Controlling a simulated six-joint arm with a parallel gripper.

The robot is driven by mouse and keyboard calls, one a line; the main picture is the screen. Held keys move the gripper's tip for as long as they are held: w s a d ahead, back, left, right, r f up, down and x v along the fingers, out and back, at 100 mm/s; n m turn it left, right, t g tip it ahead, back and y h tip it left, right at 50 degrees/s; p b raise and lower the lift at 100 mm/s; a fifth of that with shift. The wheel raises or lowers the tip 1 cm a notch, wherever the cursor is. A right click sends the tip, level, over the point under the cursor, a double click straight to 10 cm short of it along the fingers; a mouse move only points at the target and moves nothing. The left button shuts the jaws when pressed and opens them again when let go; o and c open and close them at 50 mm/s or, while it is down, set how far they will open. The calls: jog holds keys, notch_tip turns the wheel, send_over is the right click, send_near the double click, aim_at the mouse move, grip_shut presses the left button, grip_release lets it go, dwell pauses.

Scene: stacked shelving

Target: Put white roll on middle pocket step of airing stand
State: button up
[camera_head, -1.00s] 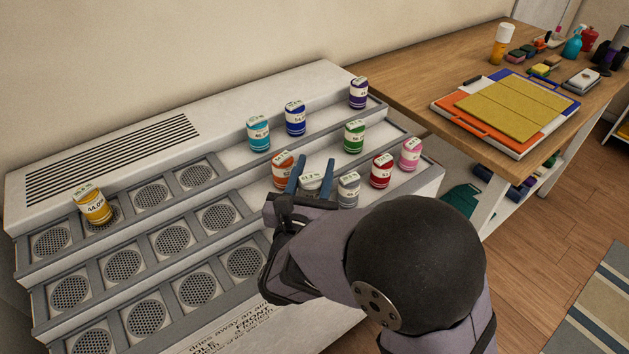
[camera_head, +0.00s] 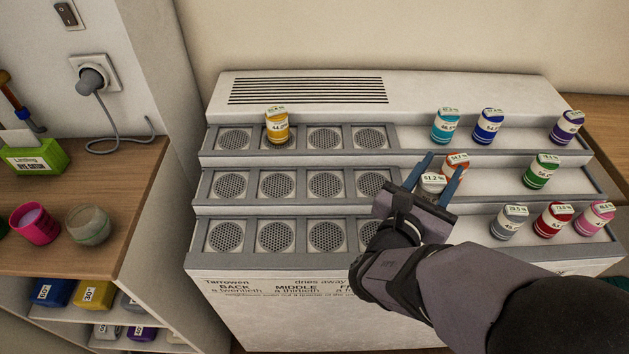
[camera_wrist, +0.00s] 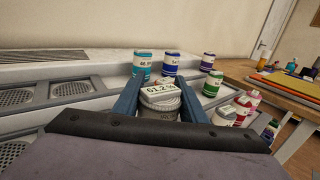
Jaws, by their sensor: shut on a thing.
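My gripper (camera_head: 440,168) is shut on the white roll (camera_head: 432,183), with a blue finger on either side of it. The roll is upright, with a grey-white body and a "61.2 %" label on top; it also shows in the wrist view (camera_wrist: 160,98). The airing stand (camera_head: 300,262) has three steps with round mesh pockets on its left half. The middle step's pockets (camera_head: 325,185) are empty, left of my gripper. A yellow roll (camera_head: 278,128) stands in the back step's second pocket.
An orange roll (camera_head: 456,161) is close behind my gripper. Teal (camera_head: 445,127), blue (camera_head: 487,127), purple (camera_head: 566,127), green (camera_head: 541,172), grey (camera_head: 508,222), red (camera_head: 553,220) and pink (camera_head: 595,218) rolls stand on the right half. A wooden table (camera_head: 100,210) is at left.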

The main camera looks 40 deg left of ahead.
jog(key=s+a+y, duration=0.1)
jog(key=a, duration=0.1)
jog(key=s+a+n, duration=0.1)
jog(key=s+a, duration=0.1)
jog(key=a, duration=0.1)
jog(key=s+a+f+y, duration=0.1)
jog(key=s+a, duration=0.1)
jog(key=shift+a+n+g+y, duration=0.3)
jog(key=shift+a+n, duration=0.05)
jog(key=shift+n, duration=0.05)
jog(key=s+a+r+n+g+y, duration=0.15)
jog(key=s+a+r, duration=0.3)
jog(key=a, duration=0.55)
jog(key=s+a+r+n+g+y, duration=0.1)
jog(key=s+a+r+n+y, duration=0.3)
jog(key=a, duration=0.7)
jog(key=shift+s+d+f+m+h+p, duration=0.1)
jog(key=shift+s+f+m+p, duration=0.2)
jog(key=shift+f, duration=1.5)
jog(key=shift+s+f+m+h+p, duration=0.15)
jog(key=shift+f+m, duration=0.25)
jog(key=shift+f, duration=1.45)
jog(key=shift+s+d+f+m+h+p, duration=0.15)
jog(key=shift+f+m, duration=0.2)
jog(key=shift+f, duration=1.45)
jog(key=shift+f+b, duration=0.2)
jog(key=shift+b, duration=0.1)
jog(key=o, duration=1.1)
jog(key=shift+r, duration=0.1)
